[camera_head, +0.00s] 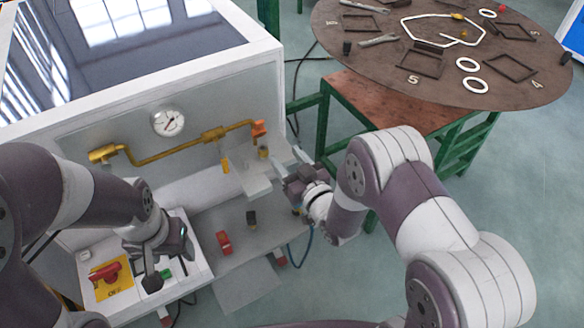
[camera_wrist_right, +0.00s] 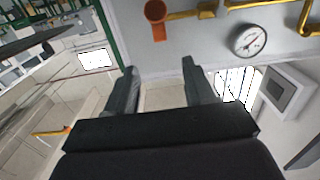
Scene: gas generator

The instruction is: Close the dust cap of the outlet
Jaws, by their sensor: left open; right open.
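The outlet is at the right end of a brass pipe (camera_head: 185,150) on the white cabinet, and its end is orange (camera_head: 259,128). In the right wrist view the round orange outlet end (camera_wrist_right: 155,11) is at the top edge, with a small orange piece (camera_wrist_right: 158,32) beside it that looks like the dust cap. My right gripper (camera_head: 290,163) is open and empty, below and right of the outlet in the head view. Its spread fingers (camera_wrist_right: 161,82) also show in the wrist view, apart from the outlet. My left gripper (camera_head: 170,266) is open over the control panel.
A pressure gauge (camera_head: 168,121) sits above the pipe. A red switch on a yellow plate (camera_head: 107,277) is near my left gripper. A red block (camera_head: 223,242) lies on the lower shelf. A round table (camera_head: 345,62) with rings and frames stands at the back right.

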